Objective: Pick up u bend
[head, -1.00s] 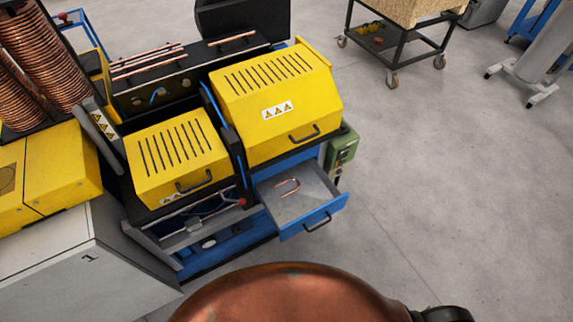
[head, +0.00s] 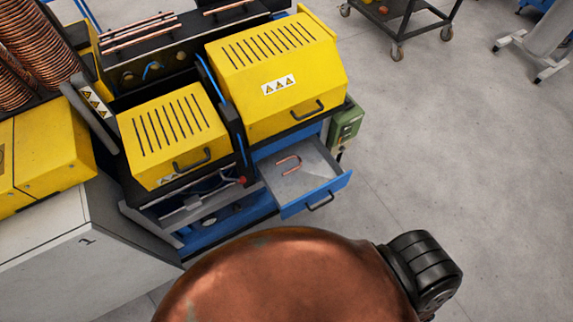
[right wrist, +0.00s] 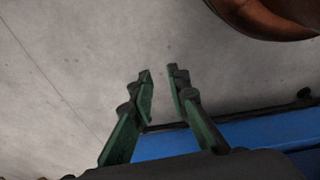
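The copper u bend (head: 289,163) lies in the open grey drawer (head: 312,182) with a blue front, below the larger yellow cover, in the head view. My right gripper (right wrist: 159,76) shows in the right wrist view with its two green and black fingers apart and nothing between them. Bare floor lies behind its fingertips, and a blue surface (right wrist: 265,128) is behind the finger bases. The u bend is not visible in the right wrist view. My left gripper is not in view.
The larger yellow cover (head: 270,85) with a black handle overhangs the drawer's back. A smaller yellow cover (head: 172,130) stands to the left. A green box (head: 346,124) is right of the drawer. The floor (head: 430,150) to the right is clear.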

